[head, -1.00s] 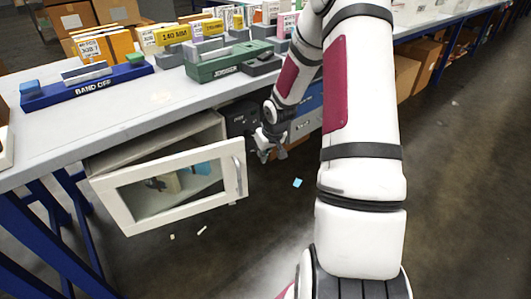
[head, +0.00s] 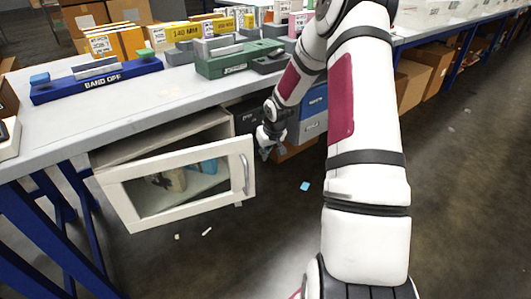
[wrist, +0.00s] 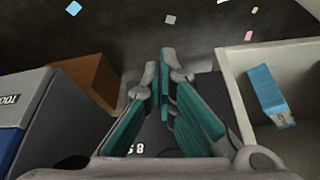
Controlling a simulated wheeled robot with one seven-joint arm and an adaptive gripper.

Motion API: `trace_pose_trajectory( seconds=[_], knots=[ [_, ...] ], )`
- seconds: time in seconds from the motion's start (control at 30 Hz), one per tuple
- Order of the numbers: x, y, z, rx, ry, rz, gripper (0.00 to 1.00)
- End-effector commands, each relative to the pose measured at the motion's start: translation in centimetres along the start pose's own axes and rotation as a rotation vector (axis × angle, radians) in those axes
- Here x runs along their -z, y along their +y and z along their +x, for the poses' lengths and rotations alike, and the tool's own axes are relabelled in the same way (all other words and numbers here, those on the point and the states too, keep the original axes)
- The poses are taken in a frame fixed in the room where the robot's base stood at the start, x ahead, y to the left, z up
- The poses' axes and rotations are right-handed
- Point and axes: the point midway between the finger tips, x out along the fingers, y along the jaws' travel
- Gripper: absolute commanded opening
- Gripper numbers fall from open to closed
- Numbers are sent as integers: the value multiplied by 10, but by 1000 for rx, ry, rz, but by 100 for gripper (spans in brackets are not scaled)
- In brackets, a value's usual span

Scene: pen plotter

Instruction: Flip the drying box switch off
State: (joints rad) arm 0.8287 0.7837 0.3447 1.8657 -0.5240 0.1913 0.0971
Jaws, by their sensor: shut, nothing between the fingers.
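The white drying box (head: 160,143) is under the table, with its windowed door (head: 180,185) swung open toward me. A dark unit (head: 250,112) stands just right of the box, largely hidden by my arm. My gripper (head: 270,152) is shut and empty, low in front of this unit and right of the door handle. In the wrist view my gripper (wrist: 164,85) is above a dark surface with white lettering (wrist: 135,150), between the white box wall (wrist: 235,90) and a grey box. I cannot make out the switch; the fingers cover part of that surface.
A blue and grey toolbox (head: 312,115) and a cardboard box (wrist: 92,80) crowd the other side of my gripper. A blue packet (wrist: 268,92) lies inside the drying box. The tabletop (head: 120,110) is above; the floor in front is open, with small scraps.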

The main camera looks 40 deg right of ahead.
Motion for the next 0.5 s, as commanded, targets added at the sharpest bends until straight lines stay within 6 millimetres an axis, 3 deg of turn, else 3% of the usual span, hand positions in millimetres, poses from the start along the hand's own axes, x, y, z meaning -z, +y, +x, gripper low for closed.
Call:
trace_pose_trajectory(
  seconds=[0.5],
  knots=[
    [12, 7, 3, 68, 2, -171, 0]
  ],
)
